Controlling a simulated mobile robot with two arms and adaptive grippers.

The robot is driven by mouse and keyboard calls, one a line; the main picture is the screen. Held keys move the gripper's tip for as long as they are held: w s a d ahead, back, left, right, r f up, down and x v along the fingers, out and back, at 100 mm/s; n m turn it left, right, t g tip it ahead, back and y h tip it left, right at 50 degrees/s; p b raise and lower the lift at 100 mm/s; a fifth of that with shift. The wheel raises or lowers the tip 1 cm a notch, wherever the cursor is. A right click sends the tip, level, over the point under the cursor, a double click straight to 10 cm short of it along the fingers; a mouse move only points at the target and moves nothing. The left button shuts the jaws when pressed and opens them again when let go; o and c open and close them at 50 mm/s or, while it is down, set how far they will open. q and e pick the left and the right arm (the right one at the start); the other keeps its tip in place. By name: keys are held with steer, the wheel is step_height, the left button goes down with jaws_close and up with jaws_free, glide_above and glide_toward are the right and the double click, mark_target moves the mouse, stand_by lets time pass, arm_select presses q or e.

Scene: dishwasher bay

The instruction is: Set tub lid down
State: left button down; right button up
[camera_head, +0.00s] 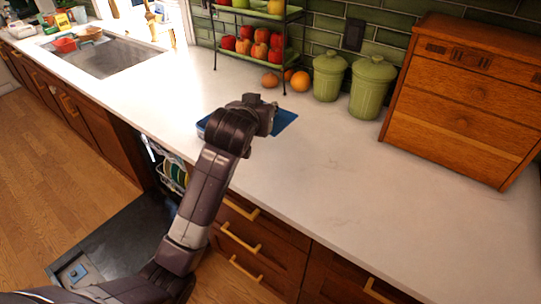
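A flat blue piece, which looks like the tub lid (284,120), shows on both sides of my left gripper (264,114) at the white counter. The gripper and wrist cover its middle. The lid looks level and close to the counter top, but I cannot tell whether it touches it. The fingertips are hidden, so I cannot see whether they grip the lid. My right gripper is not in view. No tub can be made out.
Green canisters (328,76), loose oranges (300,81) and a fruit rack (262,45) stand behind. A wooden chest (460,95) is at the right. The sink (105,57) is far left. The dishwasher door (115,240) is open below. The counter's right front is clear.

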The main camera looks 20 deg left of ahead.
arm_select(q)
step_height(320, 180, down, 12)
steer(key=shift+r+p, duration=0.15)
steer(key=shift+p, duration=0.2)
step_height(320, 180, down, 4)
steer(key=shift+r, duration=0.1)
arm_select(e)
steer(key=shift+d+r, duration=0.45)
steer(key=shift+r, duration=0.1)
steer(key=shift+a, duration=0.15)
arm_select(q)
steer(key=shift+d+f, duration=0.1)
steer(key=shift+f, duration=0.1)
steer(key=c, duration=1.7)
jaws_free()
steer(key=shift+c, duration=0.2)
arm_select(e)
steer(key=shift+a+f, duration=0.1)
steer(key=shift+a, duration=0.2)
arm_select(q)
steer(key=shift+r, duration=0.1)
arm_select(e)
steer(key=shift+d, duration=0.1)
